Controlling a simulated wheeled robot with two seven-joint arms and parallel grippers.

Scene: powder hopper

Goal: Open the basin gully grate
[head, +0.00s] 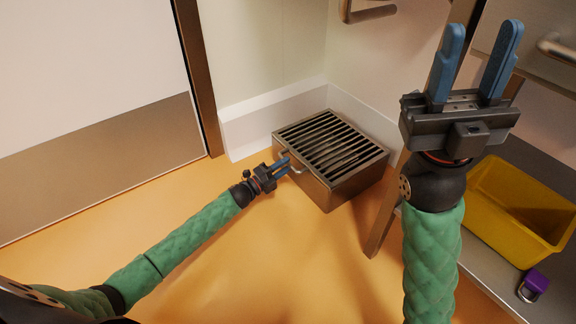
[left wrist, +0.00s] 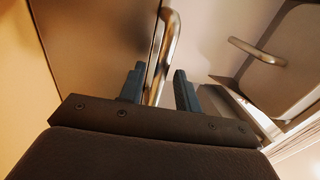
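The gully grate (head: 331,145), dark slats in a metal frame, lies flat and closed on top of a metal box (head: 345,188) on the floor by the wall. A small curved handle (head: 298,169) sticks out from the box's left side near the top. My left gripper (head: 284,167) is at that handle. In the left wrist view its fingers (left wrist: 160,85) are apart, with the handle bar (left wrist: 170,45) showing between them, nearer the left finger. I cannot tell whether they touch it. My right gripper (head: 483,45) is raised, open and empty.
A yellow bin (head: 515,225) and a purple padlock (head: 537,281) are on a grey surface at right. A bar handle (head: 370,14) is above. The orange floor (head: 235,270) at front is clear apart from my left arm.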

